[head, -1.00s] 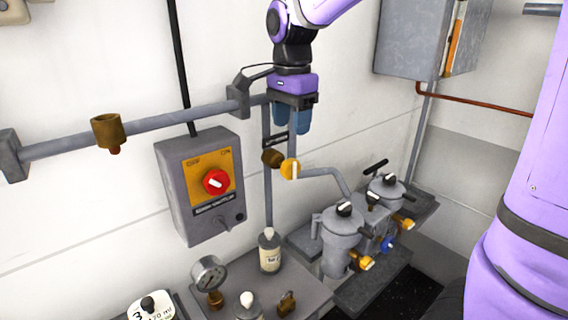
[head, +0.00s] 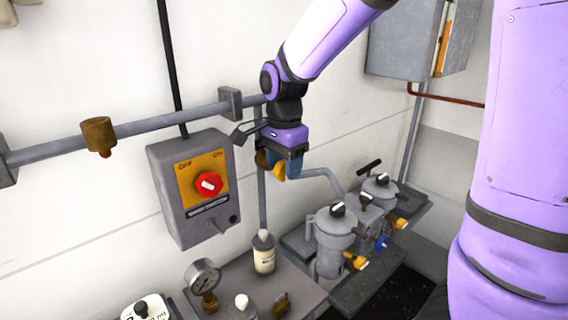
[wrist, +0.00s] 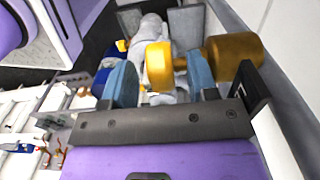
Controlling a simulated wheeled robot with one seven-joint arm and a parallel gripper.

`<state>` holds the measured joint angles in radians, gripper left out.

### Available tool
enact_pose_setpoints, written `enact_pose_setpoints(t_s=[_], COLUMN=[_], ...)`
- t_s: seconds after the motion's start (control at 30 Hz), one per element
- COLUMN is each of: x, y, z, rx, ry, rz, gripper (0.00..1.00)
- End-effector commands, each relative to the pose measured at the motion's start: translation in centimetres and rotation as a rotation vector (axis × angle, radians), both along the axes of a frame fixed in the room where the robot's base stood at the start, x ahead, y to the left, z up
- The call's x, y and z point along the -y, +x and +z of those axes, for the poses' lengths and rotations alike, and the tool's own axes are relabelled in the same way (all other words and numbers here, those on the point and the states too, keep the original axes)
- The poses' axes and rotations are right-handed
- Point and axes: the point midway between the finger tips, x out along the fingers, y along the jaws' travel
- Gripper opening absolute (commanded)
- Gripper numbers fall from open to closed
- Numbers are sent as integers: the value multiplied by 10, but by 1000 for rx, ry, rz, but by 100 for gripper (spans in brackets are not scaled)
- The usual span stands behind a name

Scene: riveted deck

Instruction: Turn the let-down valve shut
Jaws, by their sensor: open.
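The let-down valve is a brass body (head: 261,158) on the vertical grey pipe, with a yellow knob (head: 279,172). My gripper (head: 288,166) points down over the knob and partly hides it in the head view. In the wrist view, the yellow knob (wrist: 159,65) sits between the two blue fingers of my gripper (wrist: 162,82), and the brass body (wrist: 233,55) lies to the right, beyond the right finger. The fingers are apart, with a gap beside the knob on the left. The right finger is close to the knob; I cannot tell whether it touches.
A grey switch box (head: 195,188) with a red knob hangs left of the valve. Grey filter housings (head: 335,235) stand to the lower right. A horizontal pipe (head: 165,122) runs behind.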

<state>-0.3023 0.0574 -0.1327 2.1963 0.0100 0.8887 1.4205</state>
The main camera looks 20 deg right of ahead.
Motion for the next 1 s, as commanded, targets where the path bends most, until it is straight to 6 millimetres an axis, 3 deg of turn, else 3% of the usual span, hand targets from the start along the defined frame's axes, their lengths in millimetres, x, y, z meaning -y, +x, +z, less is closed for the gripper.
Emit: enact_pose_setpoints(t_s=[0.03,0.2,0.23,0.67,1.0], x=[0,0,0,3,8], y=[0,0,0,1,3], z=[0,0,0,0,-1], rx=[0,0,0,-25,-108], ry=[0,0,0,79,339], rz=[0,0,0,-3,-6], gripper=[46,7,4,4,4])
